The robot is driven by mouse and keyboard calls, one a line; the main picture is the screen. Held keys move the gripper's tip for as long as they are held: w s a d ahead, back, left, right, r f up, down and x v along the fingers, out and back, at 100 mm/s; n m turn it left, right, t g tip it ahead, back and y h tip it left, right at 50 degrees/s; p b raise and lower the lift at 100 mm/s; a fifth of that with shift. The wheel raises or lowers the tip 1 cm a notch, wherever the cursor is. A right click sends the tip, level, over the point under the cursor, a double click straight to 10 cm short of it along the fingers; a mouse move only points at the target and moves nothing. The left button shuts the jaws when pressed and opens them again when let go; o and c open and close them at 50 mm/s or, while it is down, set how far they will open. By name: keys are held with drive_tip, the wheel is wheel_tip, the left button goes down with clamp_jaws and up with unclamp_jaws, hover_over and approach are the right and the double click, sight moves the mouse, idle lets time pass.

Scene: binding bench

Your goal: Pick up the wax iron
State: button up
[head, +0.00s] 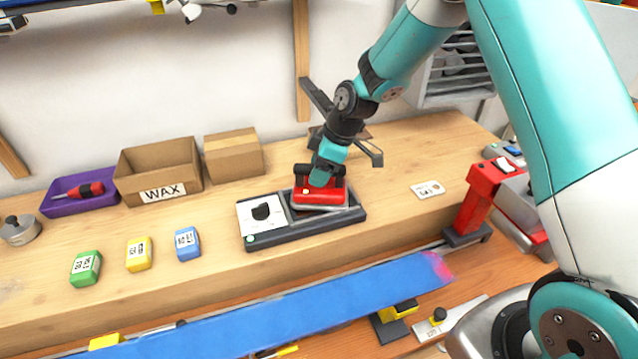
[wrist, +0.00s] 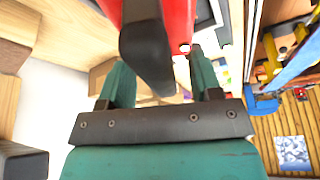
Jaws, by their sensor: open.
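The wax iron (head: 322,195) is red with a black handle. In the head view it sits on the right part of a dark base station (head: 300,230) on the bench. My gripper (head: 325,177) is over the iron at its handle, pointing down. In the wrist view the black handle (wrist: 147,45) and red body (wrist: 180,20) lie between the two teal fingers of my open gripper (wrist: 160,75). A gap shows on the right side of the handle. The handle's far end and any contact with the fingers are hidden.
A cardboard box labelled WAX (head: 160,190), a closed carton (head: 233,155) and a purple tray (head: 60,205) stand at the back left. Green, yellow and blue wax blocks (head: 187,243) sit left of the station. A red clamp (head: 478,200) stands right. A blue strip runs along the front.

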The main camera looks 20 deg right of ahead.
clamp_jaws()
drive_tip(key=shift+r, duration=0.1)
idle(1.3)
